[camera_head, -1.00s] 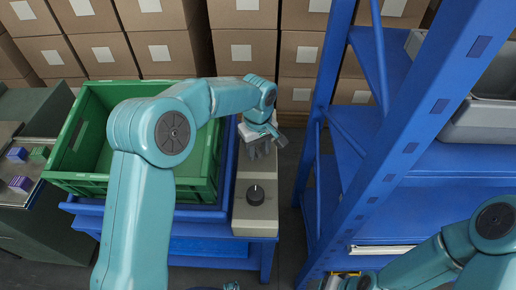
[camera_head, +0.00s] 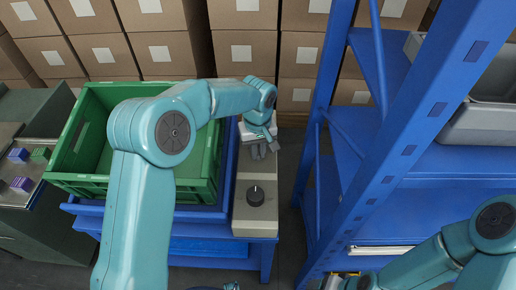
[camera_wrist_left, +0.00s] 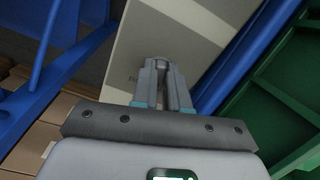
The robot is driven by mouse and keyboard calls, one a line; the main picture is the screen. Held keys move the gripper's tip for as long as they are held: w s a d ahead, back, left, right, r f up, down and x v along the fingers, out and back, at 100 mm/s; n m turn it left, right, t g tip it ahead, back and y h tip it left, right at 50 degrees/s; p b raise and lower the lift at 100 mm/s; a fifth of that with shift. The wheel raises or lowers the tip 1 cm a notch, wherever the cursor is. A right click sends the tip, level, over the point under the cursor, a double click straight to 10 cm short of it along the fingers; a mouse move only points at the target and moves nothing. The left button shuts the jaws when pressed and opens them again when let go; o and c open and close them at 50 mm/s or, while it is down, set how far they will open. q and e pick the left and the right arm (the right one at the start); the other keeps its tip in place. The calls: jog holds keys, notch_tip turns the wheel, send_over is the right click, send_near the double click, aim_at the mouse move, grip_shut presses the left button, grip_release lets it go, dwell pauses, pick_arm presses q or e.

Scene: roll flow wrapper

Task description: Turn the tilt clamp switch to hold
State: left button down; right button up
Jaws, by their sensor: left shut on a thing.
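A light grey control box (camera_head: 241,222) runs along the right side of the blue stand. A black round knob (camera_head: 255,195) with a pale mark sits on its near end, clear of my grippers. My left gripper (camera_head: 264,151) is over the far part of the box, its fingers pointing down. In the left wrist view the gripper (camera_wrist_left: 164,72) is shut on a small switch on the box. The fingers hide most of the switch, so its setting cannot be read. My right arm enters at the lower right; its gripper end is cut off and unclear.
A green crate (camera_head: 127,187) stands left of the control box on the blue stand. A blue shelf rack (camera_head: 375,130) rises close on the right. Cardboard boxes (camera_head: 160,50) are stacked behind. Small purple boxes (camera_head: 20,184) lie on a surface at far left.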

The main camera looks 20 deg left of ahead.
pick_arm(q)
jog(key=m+p, duration=0.1)
jog(key=m, duration=0.3)
jog(key=shift+a+r+m, duration=0.1)
jog(key=shift+m, duration=0.2)
jog(key=shift+a+m+p, duration=0.1)
jog(key=shift+m+p, duration=0.2)
jog(key=shift+m, duration=1.9)
jog(key=c, duration=1.1)
grip_release()
jog(key=shift+c, duration=0.2)
notch_tip(320, 180, up, 16)
jog(key=p, duration=0.1)
jog(key=shift+r, duration=0.1)
